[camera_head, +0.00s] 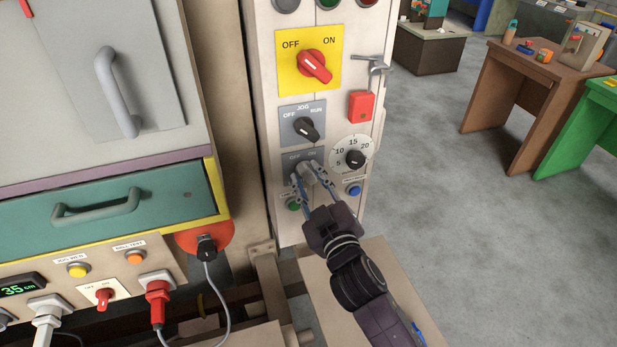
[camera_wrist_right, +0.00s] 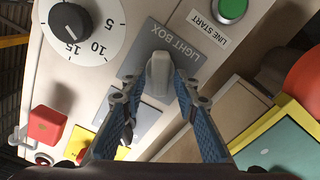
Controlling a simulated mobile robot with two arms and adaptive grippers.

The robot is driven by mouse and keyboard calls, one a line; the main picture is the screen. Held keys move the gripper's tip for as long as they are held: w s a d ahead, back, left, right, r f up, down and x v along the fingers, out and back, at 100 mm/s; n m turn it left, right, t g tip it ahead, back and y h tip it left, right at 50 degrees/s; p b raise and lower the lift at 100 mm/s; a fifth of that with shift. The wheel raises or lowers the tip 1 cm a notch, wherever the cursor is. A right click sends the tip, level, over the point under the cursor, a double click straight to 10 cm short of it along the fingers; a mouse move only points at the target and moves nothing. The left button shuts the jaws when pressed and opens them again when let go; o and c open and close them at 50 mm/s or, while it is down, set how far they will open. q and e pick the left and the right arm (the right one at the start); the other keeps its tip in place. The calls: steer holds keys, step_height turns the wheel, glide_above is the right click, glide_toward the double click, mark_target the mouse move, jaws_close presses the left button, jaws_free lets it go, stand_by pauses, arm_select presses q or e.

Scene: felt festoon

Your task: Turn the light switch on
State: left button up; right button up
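The light switch is a light grey rotary knob (camera_head: 307,172) on a grey plate marked OFF and ON, low on the beige panel. In the right wrist view the knob (camera_wrist_right: 159,72) sits on the plate labelled LIGHT BOX (camera_wrist_right: 178,45). My right gripper (camera_head: 309,182) reaches up to it, with its blue fingers apart on either side of the knob. In the wrist view (camera_wrist_right: 157,88) a gap shows at the left finger; the right fingertip is close to the knob, and contact is unclear. The knob's exact pointing direction is hard to tell. My left gripper is out of view.
Above are a JOG knob (camera_head: 307,129) and a red OFF/ON knob (camera_head: 315,66) on yellow. A numbered dial (camera_head: 354,158), a blue button (camera_head: 354,190) and a green button (camera_head: 293,205) are close by. A teal drawer (camera_head: 100,207) stands left. Open floor lies right.

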jaws_close()
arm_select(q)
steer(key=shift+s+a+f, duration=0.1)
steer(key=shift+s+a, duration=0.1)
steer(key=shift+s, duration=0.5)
arm_select(e)
steer(key=shift+m, duration=1.4)
steer(key=m+p, duration=0.1)
steer(key=m, duration=0.1)
steer(key=shift+d+m, duration=0.15)
steer(key=shift+m, duration=0.25)
steer(key=m+p, duration=0.1)
steer(key=m, duration=0.3)
steer(key=shift+w+d+r, duration=0.1)
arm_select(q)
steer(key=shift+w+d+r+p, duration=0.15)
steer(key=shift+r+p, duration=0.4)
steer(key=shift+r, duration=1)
arm_select(e)
steer(key=shift+d+m, duration=0.1)
steer(key=shift+m, duration=1)
